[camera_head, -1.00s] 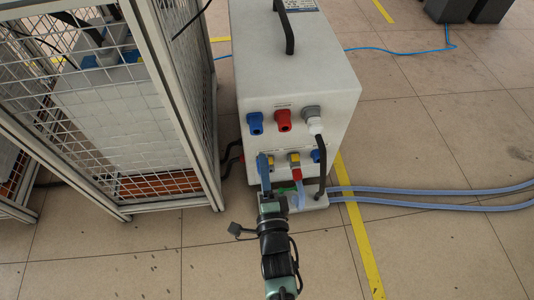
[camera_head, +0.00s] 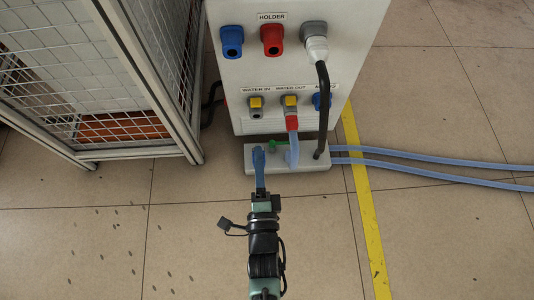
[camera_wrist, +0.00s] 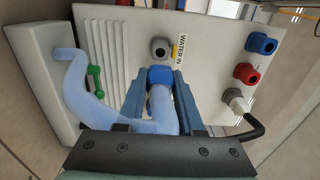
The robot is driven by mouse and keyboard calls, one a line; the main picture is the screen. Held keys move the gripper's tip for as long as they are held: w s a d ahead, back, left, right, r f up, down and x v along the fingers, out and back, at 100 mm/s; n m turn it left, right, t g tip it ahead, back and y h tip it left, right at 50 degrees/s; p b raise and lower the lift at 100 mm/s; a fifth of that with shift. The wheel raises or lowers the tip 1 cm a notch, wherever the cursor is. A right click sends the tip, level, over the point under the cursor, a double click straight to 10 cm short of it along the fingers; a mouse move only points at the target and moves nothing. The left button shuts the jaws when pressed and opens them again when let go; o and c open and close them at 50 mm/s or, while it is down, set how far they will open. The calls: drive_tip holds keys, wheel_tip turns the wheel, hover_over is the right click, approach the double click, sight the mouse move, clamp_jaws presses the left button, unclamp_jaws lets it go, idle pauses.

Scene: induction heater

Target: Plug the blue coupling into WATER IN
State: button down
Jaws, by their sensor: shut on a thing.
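My gripper (camera_head: 258,152) is in front of the heater's lower front, below the WATER IN socket (camera_head: 256,108) in the head view. In the wrist view, my gripper (camera_wrist: 159,84) is shut on the blue coupling (camera_wrist: 160,75), one blue-grey finger on each side. A translucent blue hose (camera_wrist: 162,108) runs from the coupling back toward my palm and loops left. The grey WATER IN socket (camera_wrist: 160,48), with a yellow tab, lies just beyond the coupling. They look apart, though the exact gap is unclear. In the head view my fingers hide most of the coupling.
A red coupling (camera_head: 292,122) with a hose sits in WATER OUT, right of WATER IN. A black cable (camera_head: 323,110) hangs farther right. The white base ledge (camera_head: 318,157) carries a green lever (camera_head: 277,144). A mesh cage (camera_head: 150,80) stands left. The floor in front is open.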

drive_tip(key=w+b, duration=0.2)
drive_tip(key=w, duration=0.5)
drive_tip(key=shift+w+b, duration=0.25)
drive_tip(key=shift+b, duration=0.1)
drive_tip(key=shift+r+p, duration=0.1)
drive_tip(key=shift+p, duration=0.4)
idle(1.7)
drive_tip(key=shift+w, duration=0.65)
idle(0.4)
drive_tip(key=shift+c, duration=2.3)
unclamp_jaws()
